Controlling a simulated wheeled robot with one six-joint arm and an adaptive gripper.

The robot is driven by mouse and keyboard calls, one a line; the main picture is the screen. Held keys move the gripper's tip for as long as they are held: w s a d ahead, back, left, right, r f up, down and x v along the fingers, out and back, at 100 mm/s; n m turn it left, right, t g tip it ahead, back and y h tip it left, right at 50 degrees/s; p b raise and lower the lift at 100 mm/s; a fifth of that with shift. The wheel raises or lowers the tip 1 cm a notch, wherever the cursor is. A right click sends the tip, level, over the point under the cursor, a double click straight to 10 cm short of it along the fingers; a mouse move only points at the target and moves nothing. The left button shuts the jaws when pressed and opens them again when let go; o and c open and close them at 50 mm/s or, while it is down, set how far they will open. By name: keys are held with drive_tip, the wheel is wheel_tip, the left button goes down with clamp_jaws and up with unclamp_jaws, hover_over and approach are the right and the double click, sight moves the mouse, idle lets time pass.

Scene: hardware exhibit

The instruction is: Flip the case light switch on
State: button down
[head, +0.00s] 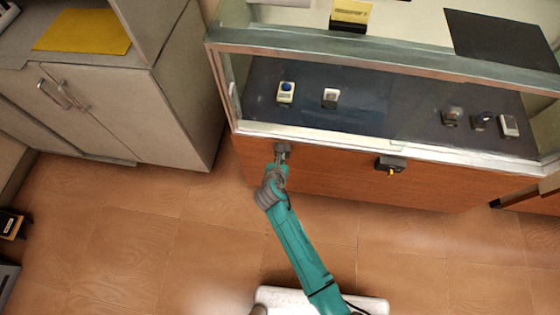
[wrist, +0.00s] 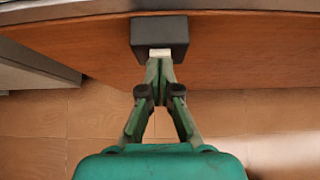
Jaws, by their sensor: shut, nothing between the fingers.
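A small dark box with a pale rocker, which looks like the case light switch (wrist: 160,35), is mounted on the wooden front panel of the display case. The box also shows in the head view (head: 284,148), just below the case's metal edge. My gripper (wrist: 160,68) is shut and empty. Its fingertips are at the lower edge of the pale rocker (wrist: 160,52); I cannot tell whether they touch it. In the head view my gripper (head: 280,162) is right below the box and partly covers it. The rocker's position cannot be made out.
The glass display case (head: 350,70) holds several small devices. A grey cabinet (head: 110,110) stands at the left. The tiled floor (head: 140,230) is open between them.

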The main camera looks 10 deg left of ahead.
drive_tip(key=shift+r, duration=0.1)
drive_tip(key=shift+r, duration=0.65)
drive_tip(key=shift+s, duration=0.1)
